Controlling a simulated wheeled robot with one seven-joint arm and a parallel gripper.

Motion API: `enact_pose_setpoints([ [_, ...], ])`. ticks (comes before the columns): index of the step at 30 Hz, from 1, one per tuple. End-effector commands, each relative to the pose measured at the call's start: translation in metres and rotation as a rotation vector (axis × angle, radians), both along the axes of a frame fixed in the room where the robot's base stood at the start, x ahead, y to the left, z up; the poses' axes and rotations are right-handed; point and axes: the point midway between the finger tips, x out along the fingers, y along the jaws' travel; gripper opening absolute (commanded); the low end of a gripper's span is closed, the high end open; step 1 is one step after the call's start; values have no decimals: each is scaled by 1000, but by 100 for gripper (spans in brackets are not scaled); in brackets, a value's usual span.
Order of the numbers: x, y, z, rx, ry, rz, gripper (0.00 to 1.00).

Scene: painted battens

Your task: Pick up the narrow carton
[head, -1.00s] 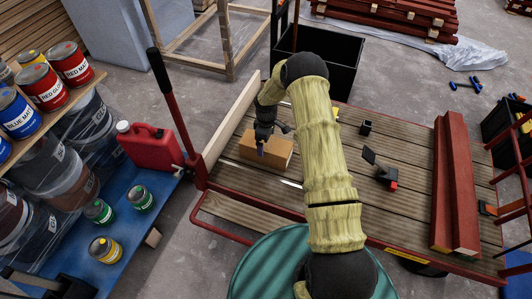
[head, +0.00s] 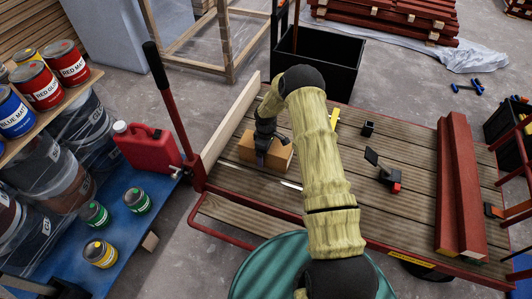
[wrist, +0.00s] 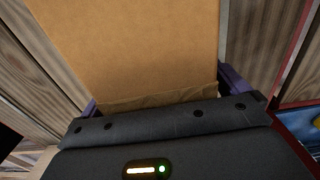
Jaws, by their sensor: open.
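The narrow carton (head: 276,155) is a plain brown box lying on the slatted deck of the red-framed cart, near its left end. My gripper (head: 261,160) is at the carton, reaching down over it in the head view. In the wrist view the carton (wrist: 135,45) fills the upper middle, close to the gripper body. The purple fingers (wrist: 165,92) show at its left and right sides, so the open jaws straddle it. Whether the fingers touch its sides cannot be told. My sleeved arm hides part of the deck right of the carton.
A pale upright board (head: 229,127) edges the deck left of the carton. A thin bright strip (head: 291,185) lies in front of it. A black clamp-like tool (head: 383,172) and red battens (head: 459,190) lie to the right. A red can (head: 148,149) stands left of the cart.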

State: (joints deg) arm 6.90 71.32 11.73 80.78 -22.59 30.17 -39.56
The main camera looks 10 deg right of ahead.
Motion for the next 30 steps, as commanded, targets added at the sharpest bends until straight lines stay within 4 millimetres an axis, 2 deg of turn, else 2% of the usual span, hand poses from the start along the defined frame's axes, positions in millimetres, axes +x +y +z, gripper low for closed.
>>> enact_pose_setpoints([
  [11,0,0,1,0,0,0,100],
  [14,0,0,1,0,0,0,84],
  [21,0,0,1,0,0,0,37],
  [22,1,0,2,0,-2,0,34],
  [30,1,0,5,1,-3,0,34],
])
